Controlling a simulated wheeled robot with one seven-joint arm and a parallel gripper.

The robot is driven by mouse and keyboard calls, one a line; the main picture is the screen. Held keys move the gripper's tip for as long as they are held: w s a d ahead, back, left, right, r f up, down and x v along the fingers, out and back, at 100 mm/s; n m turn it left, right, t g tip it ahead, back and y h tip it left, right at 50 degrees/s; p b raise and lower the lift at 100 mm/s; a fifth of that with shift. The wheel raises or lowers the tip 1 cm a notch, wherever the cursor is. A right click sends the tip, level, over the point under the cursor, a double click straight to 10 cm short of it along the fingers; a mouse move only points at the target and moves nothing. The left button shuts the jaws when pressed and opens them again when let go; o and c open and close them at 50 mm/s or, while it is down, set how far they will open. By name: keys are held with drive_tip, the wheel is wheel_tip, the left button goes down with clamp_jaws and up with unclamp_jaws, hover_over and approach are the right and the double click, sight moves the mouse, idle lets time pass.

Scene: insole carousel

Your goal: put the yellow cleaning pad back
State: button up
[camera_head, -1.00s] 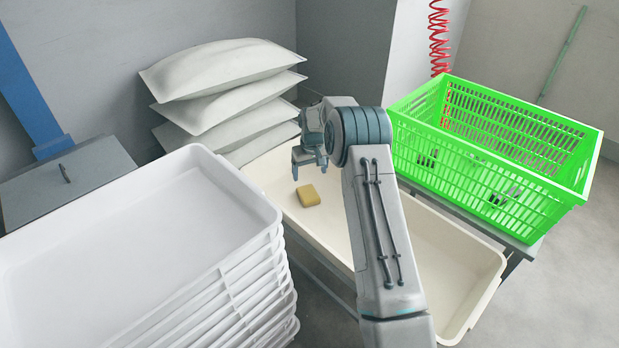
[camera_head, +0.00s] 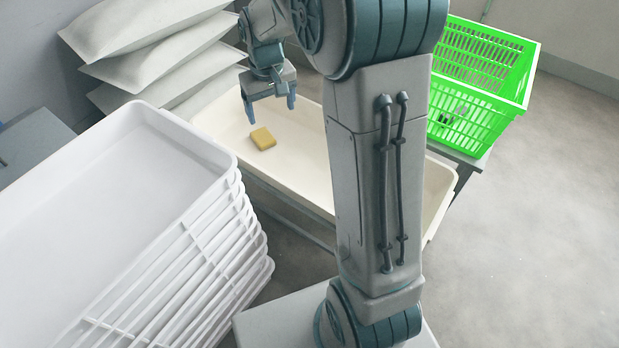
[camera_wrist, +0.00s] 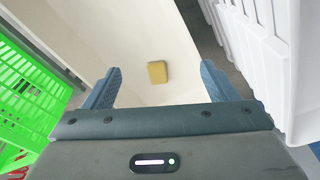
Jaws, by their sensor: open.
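The yellow cleaning pad (camera_head: 263,138) lies flat in the left part of a long cream trough (camera_head: 305,160). In the wrist view the pad (camera_wrist: 157,72) shows between and beyond the two fingers, on the bare trough floor (camera_wrist: 150,40). My gripper (camera_head: 269,112) is open and empty above the trough, near the pad and apart from it. In the wrist view its blue fingertips (camera_wrist: 160,76) stand wide apart. My arm hides the middle of the trough in the head view.
A stack of white trays (camera_head: 225,225) stands at the left, close beside the trough. A green crate (camera_head: 470,115) stands on a table at the right. Grey sacks (camera_head: 150,60) are piled behind the trough. Open floor (camera_head: 540,220) lies at the right.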

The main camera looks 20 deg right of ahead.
drive_tip(key=s+r+m, duration=0.1)
drive_tip(key=s, duration=2.3)
drive_tip(key=shift+w+d+r, duration=0.1)
drive_tip(key=shift+r, duration=0.05)
